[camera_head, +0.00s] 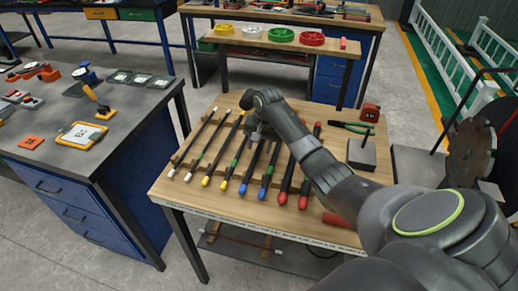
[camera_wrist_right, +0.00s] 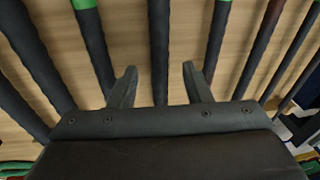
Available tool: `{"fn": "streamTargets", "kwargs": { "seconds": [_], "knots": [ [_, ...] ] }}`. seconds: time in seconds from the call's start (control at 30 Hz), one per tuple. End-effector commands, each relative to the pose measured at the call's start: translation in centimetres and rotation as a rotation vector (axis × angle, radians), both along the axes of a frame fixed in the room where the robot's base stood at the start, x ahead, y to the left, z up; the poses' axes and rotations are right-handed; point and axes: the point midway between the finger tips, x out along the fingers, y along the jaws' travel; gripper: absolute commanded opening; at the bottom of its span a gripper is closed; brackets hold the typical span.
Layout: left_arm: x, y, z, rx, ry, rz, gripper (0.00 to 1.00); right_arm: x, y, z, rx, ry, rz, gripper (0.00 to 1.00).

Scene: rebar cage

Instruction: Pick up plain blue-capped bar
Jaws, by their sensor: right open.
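The plain blue-capped bar (camera_head: 251,167) lies on the wooden table among a row of dark bars, its blue cap towards the front edge. It has no green band that I can see. To its right is another blue-capped bar (camera_head: 267,178) with a green band. My right gripper (camera_head: 260,136) is over the far part of the plain bar, pointing down. In the right wrist view the open fingers (camera_wrist_right: 158,75) stand on either side of a plain dark bar (camera_wrist_right: 158,40), with nothing clamped. Contact cannot be told. My left gripper is not in view.
White-capped and yellow-capped bars (camera_head: 222,184) lie to the left, thicker red-capped bars (camera_head: 283,197) to the right. Green pliers (camera_head: 352,127), a grey block (camera_head: 361,153) and a red tape measure (camera_head: 370,113) lie at the right.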

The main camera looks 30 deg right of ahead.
Motion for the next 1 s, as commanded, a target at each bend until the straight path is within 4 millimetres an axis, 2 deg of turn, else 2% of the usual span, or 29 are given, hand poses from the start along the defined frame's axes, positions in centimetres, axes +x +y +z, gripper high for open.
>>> {"fn": "streamTargets", "kwargs": {
  "seconds": [0.07,0.3,0.4,1.0],
  "knots": [
    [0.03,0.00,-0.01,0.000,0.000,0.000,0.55,-0.01,-0.01,0.01,0.000,0.000,0.000,0.42],
    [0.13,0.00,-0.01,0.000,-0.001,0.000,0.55,-0.01,-0.02,0.04,0.000,0.000,0.000,0.10],
    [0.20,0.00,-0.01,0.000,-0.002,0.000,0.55,-0.02,-0.02,0.05,0.000,0.000,0.000,0.00],
    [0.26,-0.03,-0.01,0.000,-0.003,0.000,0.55,0.00,-0.04,0.07,-0.001,-0.001,0.003,0.00]
  ]
}}
